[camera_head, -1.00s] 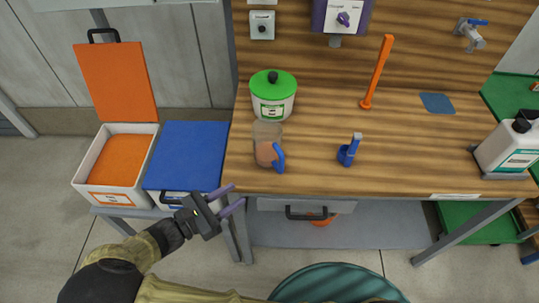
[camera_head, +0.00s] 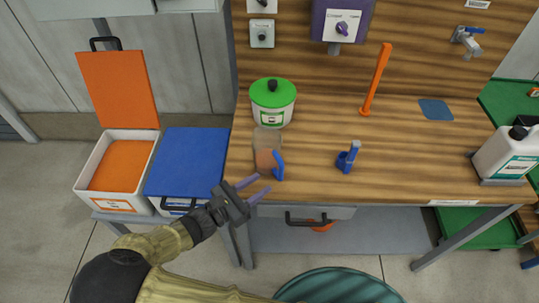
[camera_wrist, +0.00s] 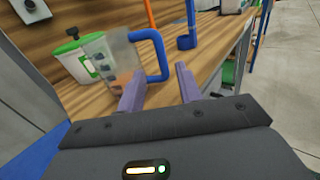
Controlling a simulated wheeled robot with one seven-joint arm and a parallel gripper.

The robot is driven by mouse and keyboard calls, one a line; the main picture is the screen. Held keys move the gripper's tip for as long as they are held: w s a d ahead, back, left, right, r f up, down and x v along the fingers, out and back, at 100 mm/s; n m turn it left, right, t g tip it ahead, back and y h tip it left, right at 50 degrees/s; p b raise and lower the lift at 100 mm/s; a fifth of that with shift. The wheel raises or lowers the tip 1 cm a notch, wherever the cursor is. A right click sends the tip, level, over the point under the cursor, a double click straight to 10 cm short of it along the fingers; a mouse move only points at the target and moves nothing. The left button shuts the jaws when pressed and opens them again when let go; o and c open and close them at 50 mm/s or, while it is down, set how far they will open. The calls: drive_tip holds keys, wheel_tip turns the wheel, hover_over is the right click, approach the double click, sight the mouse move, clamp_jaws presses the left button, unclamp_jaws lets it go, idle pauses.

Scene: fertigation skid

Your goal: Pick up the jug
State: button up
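The jug (camera_head: 266,151) is clear with an orange-brown content and a blue handle (camera_head: 278,166). It stands upright on the wooden bench near its front left edge. My gripper (camera_head: 262,189) is open and empty, with its purple fingers at the bench's front edge, just short of the jug. In the wrist view the jug (camera_wrist: 112,58) is ahead and left of centre, its blue handle (camera_wrist: 158,50) turned to the right. The two fingertips (camera_wrist: 157,82) point toward the handle and do not appear to touch it.
A green-lidded tub (camera_head: 272,102) stands behind the jug. A blue holder (camera_head: 347,157) and an orange upright stick (camera_head: 375,80) are to the right. A blue-lidded box (camera_head: 187,163) and an open white bin (camera_head: 88,165) stand left of the bench. The bench between holder and white bottle (camera_head: 507,153) is clear.

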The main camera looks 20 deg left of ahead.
sight(280, 180)
drive_tip(key=shift+x, duration=1.65)
drive_tip(key=p+x, duration=0.1)
drive_tip(key=x, duration=0.4)
drive_tip(key=shift+w+d+f+p, duration=0.1)
drive_tip(key=shift+f+p, duration=0.05)
drive_tip(key=shift+p, duration=0.15)
clamp_jaws()
